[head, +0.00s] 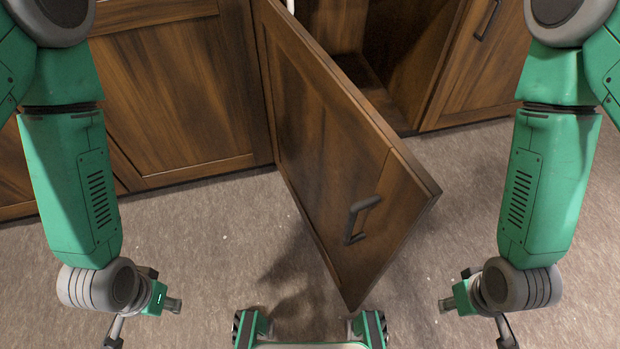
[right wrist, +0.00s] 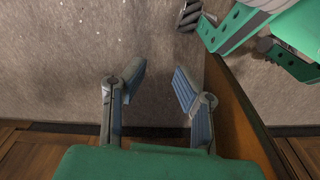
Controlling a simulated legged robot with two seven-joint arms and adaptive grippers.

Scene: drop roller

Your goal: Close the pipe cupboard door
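The pipe cupboard door (head: 330,150) is brown wood and stands wide open. It is hinged at the left side of the opening and juts out toward me. Its dark bar handle (head: 362,218) is on the face turned left, near the free edge. My left gripper (head: 115,332) is at the lower left, apart from the door; its fingers are mostly cut off. My right gripper (right wrist: 157,84) is open and empty, on the right side of the door in the head view. The door's wood (right wrist: 240,120) shows right beside its right finger in the right wrist view.
The open cupboard interior (head: 390,55) is behind the door, with a pale vertical shape inside. Closed wooden fronts (head: 180,90) stand to the left and another front (head: 480,65) to the right. The grey-brown floor (head: 210,240) is clear on both sides of the door.

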